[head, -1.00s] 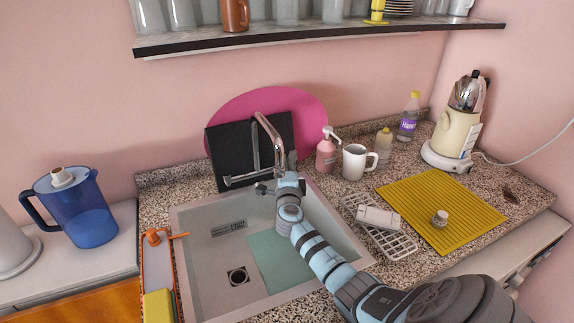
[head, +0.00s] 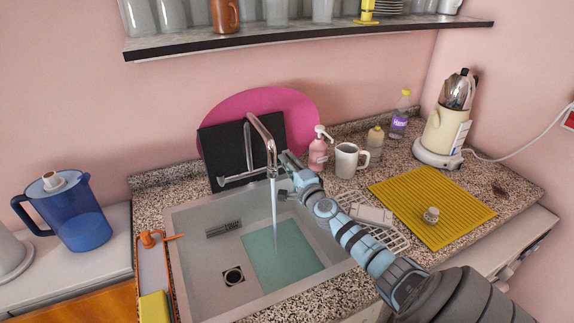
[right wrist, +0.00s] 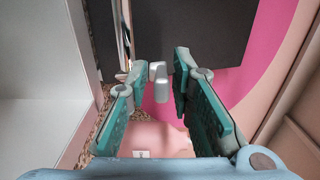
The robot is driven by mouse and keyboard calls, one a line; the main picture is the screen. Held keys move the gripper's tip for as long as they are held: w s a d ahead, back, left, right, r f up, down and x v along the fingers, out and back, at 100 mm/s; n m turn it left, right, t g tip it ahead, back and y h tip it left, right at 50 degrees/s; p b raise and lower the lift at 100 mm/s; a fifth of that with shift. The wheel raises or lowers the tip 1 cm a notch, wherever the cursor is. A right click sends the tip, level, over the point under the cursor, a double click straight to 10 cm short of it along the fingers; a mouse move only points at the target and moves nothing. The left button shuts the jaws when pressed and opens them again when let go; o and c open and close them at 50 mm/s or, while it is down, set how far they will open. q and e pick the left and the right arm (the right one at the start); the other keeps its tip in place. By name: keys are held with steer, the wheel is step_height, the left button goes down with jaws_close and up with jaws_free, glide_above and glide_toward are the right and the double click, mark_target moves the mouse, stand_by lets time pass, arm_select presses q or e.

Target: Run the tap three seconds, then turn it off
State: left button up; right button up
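The chrome tap (head: 270,141) stands at the back of the sink (head: 206,270), and a stream of water (head: 274,215) falls from its spout into the basin. My right gripper (head: 284,170) is at the tap's right side, near its base. In the right wrist view its two teal-padded fingers are apart, and a small grey metal piece (right wrist: 160,82), apparently the tap's handle, shows between the fingertips. I cannot tell whether a finger touches it. In the head view the gripper hides part of the tap's base. My left gripper is not in view.
A pink soap bottle (head: 318,152) and a white mug (head: 349,160) stand close right of the gripper. A black board (head: 215,150) and pink disc (head: 288,102) lean behind the tap. A yellow mat (head: 450,205) lies at right; a blue jug (head: 75,215) stands at left.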

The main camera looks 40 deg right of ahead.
steer(key=v, duration=1.2)
steer(key=shift+o, duration=0.6)
steer(key=shift+r, duration=0.1)
steer(key=a+m+p, duration=0.1)
steer(key=a+r+m+h+p, duration=0.1)
steer(key=m, duration=0.1)
steer(key=shift+w+r, duration=0.1)
steer(key=shift+w, duration=0.25)
steer(key=w+d+m+g+h, duration=0.1)
steer(key=w+m, duration=0.2)
steer(key=m, duration=0.3)
steer(key=w+d+m+h, duration=0.1)
steer(key=w+d+m, duration=0.1)
steer(key=w+m, duration=0.2)
steer(key=w+d+f+m+g+h+b, duration=0.1)
steer(key=w+d+m+h, duration=0.1)
steer(key=m, duration=0.6)
steer(key=shift+w+d+f+m+g, duration=0.1)
steer(key=shift+w+d+m+g, duration=0.05)
steer(key=shift+w, duration=0.25)
steer(key=shift+w+d+m+g, duration=0.1)
steer(key=shift+w+m+g, duration=0.05)
steer(key=shift+w, duration=0.25)
steer(key=shift+w+d, duration=0.3)
jaws_close()
